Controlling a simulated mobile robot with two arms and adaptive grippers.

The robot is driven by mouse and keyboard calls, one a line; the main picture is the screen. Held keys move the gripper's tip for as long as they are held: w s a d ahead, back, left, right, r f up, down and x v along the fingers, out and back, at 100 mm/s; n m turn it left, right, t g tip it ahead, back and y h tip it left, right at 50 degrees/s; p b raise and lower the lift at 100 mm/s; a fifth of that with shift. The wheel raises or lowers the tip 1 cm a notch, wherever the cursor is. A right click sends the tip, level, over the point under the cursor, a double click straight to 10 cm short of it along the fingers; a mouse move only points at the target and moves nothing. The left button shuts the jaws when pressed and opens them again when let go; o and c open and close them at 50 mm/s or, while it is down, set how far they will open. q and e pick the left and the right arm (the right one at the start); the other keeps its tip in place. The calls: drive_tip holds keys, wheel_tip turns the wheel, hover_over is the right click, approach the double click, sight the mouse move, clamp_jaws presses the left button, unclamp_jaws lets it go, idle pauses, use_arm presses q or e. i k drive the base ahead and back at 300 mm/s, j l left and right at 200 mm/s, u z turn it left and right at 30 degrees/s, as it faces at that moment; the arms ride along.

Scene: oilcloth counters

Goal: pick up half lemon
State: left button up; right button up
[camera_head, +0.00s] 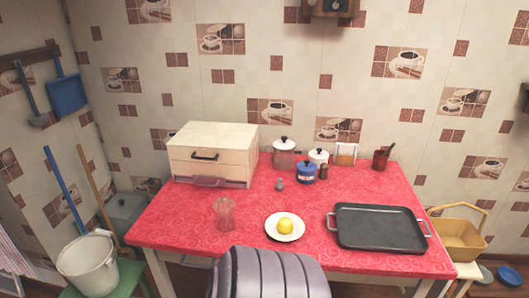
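The yellow half lemon (285,226) sits on a small white plate (272,234) near the front middle of the red table. From here it looks round, and I cannot make out its cut face. The lemon is uncovered and nothing touches it except the plate. Neither of my grippers shows in the head view.
A black tray with handles (379,228) lies right of the plate. A wooden drawer box (211,151), several jars and a blue pot (306,173) stand behind. Red cloth (255,208) around the plate is bare.

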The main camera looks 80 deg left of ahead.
sight(284, 226)
drive_tip(key=u, duration=3.05)
